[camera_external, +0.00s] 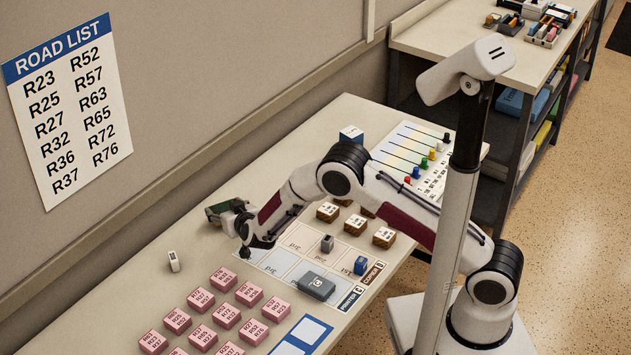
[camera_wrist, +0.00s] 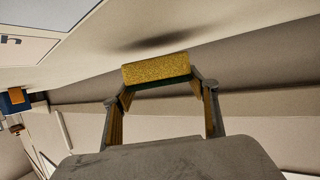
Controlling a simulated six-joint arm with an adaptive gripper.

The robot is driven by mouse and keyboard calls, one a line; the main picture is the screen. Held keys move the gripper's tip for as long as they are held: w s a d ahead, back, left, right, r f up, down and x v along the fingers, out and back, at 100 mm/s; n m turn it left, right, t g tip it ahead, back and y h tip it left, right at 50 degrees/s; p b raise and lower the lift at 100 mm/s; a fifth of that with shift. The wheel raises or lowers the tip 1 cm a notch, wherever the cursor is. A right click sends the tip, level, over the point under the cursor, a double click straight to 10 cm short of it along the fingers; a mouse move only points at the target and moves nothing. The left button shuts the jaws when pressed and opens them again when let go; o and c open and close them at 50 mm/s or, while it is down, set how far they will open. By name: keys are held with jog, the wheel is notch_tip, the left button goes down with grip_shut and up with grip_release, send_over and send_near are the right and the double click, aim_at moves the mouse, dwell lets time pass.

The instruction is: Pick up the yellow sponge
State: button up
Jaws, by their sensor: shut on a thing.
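The yellow sponge (camera_wrist: 156,70) is in the wrist view, a yellow block with a dark green layer along its lower edge in the picture. My gripper (camera_wrist: 159,86) is shut on it, one finger at each end. The sponge is held clear of the table, with a dark shadow beside it in the picture. In the external view my gripper (camera_external: 222,208) is over the table's back part, near the wall. I cannot clearly make out the sponge there.
Pink labelled blocks (camera_external: 227,316) fill the table's front. A grey box (camera_external: 317,286) sits on the marked mat (camera_external: 283,264), with brown-sided blocks (camera_external: 384,237) behind. The wall with the road list (camera_external: 68,110) runs close by.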

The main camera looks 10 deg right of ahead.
aim_at(225, 208)
jog(key=shift+r, duration=3.8)
jog(key=shift+w, duration=0.1)
